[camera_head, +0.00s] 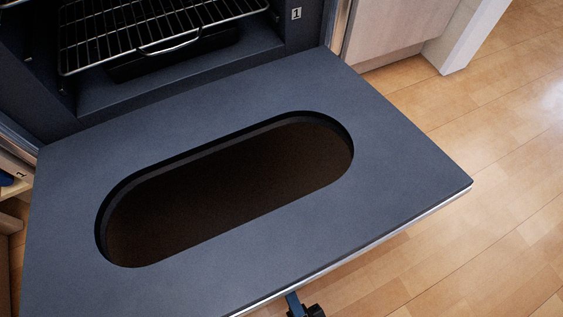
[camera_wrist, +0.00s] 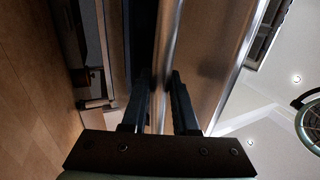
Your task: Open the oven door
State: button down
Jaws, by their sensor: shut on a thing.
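The oven door (camera_head: 400,160) is folded down, wide open and about level, with its dark inner face and long oval window (camera_head: 230,190) facing up. The oven cavity (camera_head: 180,70) behind it is exposed. My gripper (camera_head: 304,306) shows only in part, below the door's front edge at the bottom of the head view. In the wrist view my gripper (camera_wrist: 163,82) has its two dark fingers on either side of the metal door handle (camera_wrist: 165,45), shut on it. The handle is hidden under the door edge in the head view.
A wire rack (camera_head: 150,30) sits inside the oven. A pale cabinet (camera_head: 400,25) stands right of the oven. The wooden floor (camera_head: 490,120) is clear to the right of the door. An open shelf or drawer (camera_head: 12,185) shows at the left edge.

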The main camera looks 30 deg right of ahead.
jog(key=c, duration=0.7)
grip_release()
jog(key=shift+w, duration=0.15)
jog(key=shift+p+v, duration=0.75)
jog(key=shift+v, duration=3)
